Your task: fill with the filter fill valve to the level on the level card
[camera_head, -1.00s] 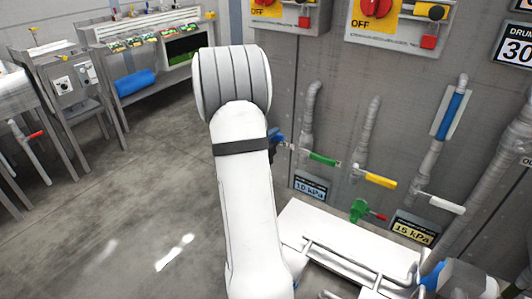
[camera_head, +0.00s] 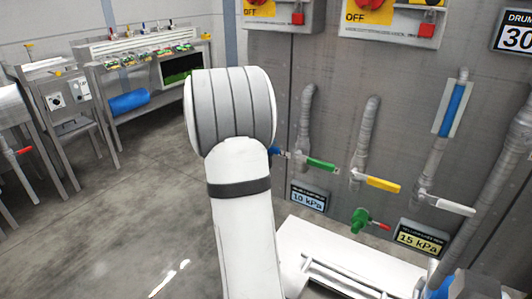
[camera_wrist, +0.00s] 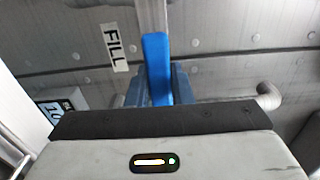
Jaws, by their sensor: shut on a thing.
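A blue lever handle (camera_wrist: 157,62) stands upright in the wrist view, beside a white label (camera_wrist: 115,47) reading FILL. My gripper (camera_wrist: 158,88) is shut on this handle, with a dark blue finger on each side of it. The valve body behind the handle is not clear to see. In the head view my white arm hides most of the gripper; only a small blue piece (camera_head: 275,151) shows at its right edge. A blue upright gauge strip (camera_head: 453,108) is on the wall at the right; its reading is too small to tell.
Green (camera_head: 321,164), yellow (camera_head: 383,184) and white (camera_head: 450,205) handles stick out from wall pipes on the right. Cards read 10 kPa (camera_head: 308,198) and 15 kPa (camera_head: 421,239). A white rack (camera_head: 335,262) stands below. Benches stand at left; the floor between is clear.

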